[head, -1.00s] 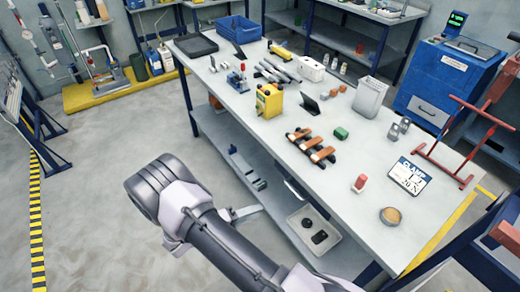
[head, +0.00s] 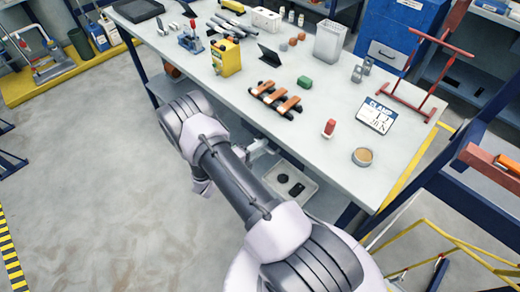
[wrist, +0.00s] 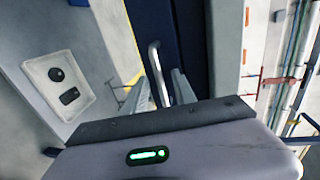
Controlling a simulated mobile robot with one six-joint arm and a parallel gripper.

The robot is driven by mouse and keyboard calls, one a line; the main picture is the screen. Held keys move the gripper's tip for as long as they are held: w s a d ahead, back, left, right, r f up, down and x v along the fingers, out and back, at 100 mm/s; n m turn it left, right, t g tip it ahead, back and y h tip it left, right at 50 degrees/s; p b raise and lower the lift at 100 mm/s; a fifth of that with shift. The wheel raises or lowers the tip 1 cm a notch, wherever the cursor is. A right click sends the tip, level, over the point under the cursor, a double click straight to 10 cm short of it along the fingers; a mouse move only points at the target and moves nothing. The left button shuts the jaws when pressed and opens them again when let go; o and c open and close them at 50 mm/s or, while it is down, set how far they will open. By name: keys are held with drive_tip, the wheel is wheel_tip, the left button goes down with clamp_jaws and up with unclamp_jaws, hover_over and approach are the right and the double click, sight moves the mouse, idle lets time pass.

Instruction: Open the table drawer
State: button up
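The work table (head: 335,165) stands right of my arm in the head view. In the wrist view, the dark blue drawer front (wrist: 189,50) lies beside the table's grey edge (wrist: 228,50), turned on its side. A pale bar handle (wrist: 155,62) stands out from it. My gripper (wrist: 163,88) is open, with its two fingers apart and the handle showing between them in the picture. I cannot tell whether they touch it. In the head view my gripper (head: 262,149) is at the table's front edge, partly hidden by my arm, which also covers the drawer.
A tray (head: 308,192) with dark round and square parts sits on the lower shelf, also in the wrist view (wrist: 85,107). On the tabletop are a yellow box (head: 226,57), orange-topped clamps (head: 276,97) and a red stand (head: 430,75). Floor left of my arm is clear.

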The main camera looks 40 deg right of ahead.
clamp_jaws()
idle(1.4)
